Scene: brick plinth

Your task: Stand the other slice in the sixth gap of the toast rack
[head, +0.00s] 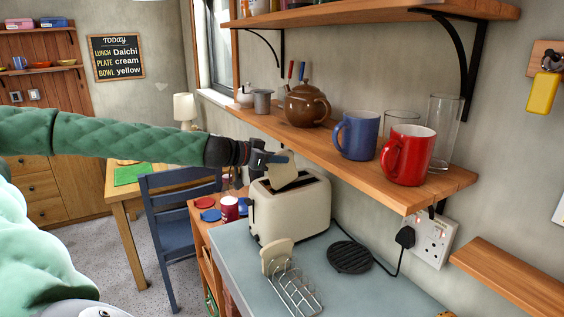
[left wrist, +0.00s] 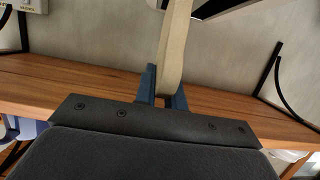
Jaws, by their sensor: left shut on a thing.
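My left gripper (head: 268,158) is shut on a pale slice of bread (head: 283,171) and holds it at the top of the cream toaster (head: 290,212). The slice's lower edge is near the toaster's slots; I cannot tell whether it is clear of them. In the left wrist view the slice (left wrist: 175,45) shows edge-on between the blue fingers (left wrist: 163,90). The wire toast rack (head: 295,292) stands on the grey-blue worktop in front of the toaster. Another slice (head: 276,256) stands at the rack's far end. My right gripper is out of view.
A wooden shelf (head: 335,150) runs close above the toaster, bearing a brown teapot (head: 306,104), a blue mug (head: 357,135) and a red mug (head: 407,155). A black round trivet (head: 349,257) lies right of the rack, near the toaster's cord.

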